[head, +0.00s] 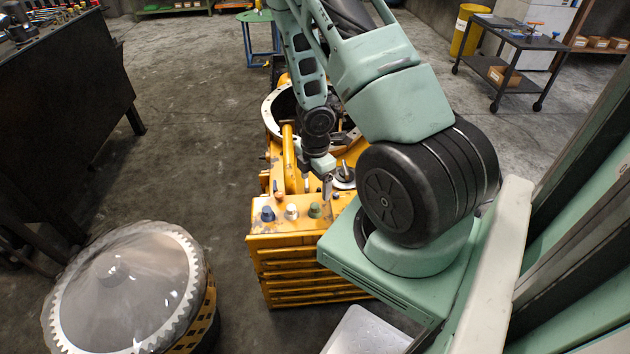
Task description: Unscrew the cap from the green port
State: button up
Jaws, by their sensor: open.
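The yellow transmission housing (290,241) stands on the floor in the middle of the head view. On its near top edge sit three caps in a row: a blue one (267,214), a white one (292,212) and a green-toned one (315,210) at the right, at the green port. The port under the green cap is hidden by it. My gripper (318,188) points down above and slightly behind the green cap, apart from it. Its jaws are open and nothing shows between them.
A clear-covered gear drum (115,285) stands at the lower left. A dark workbench (75,110) is at the left, and a wheeled cart (520,45) and yellow bin (468,32) at the back right. The floor between the bench and the housing is clear.

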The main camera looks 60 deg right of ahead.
aim_at(315, 205)
notch_tip(315, 205, down, 9)
jog(key=b, duration=0.7)
jog(key=shift+r+b, duration=0.1)
jog(key=shift+b, duration=0.25)
jog(key=shift+c, duration=0.3)
grip_shut()
jog(key=shift+n, duration=0.3)
jog(key=n+b, duration=0.1)
jog(key=n, duration=0.3)
jog(key=shift+n, duration=0.3)
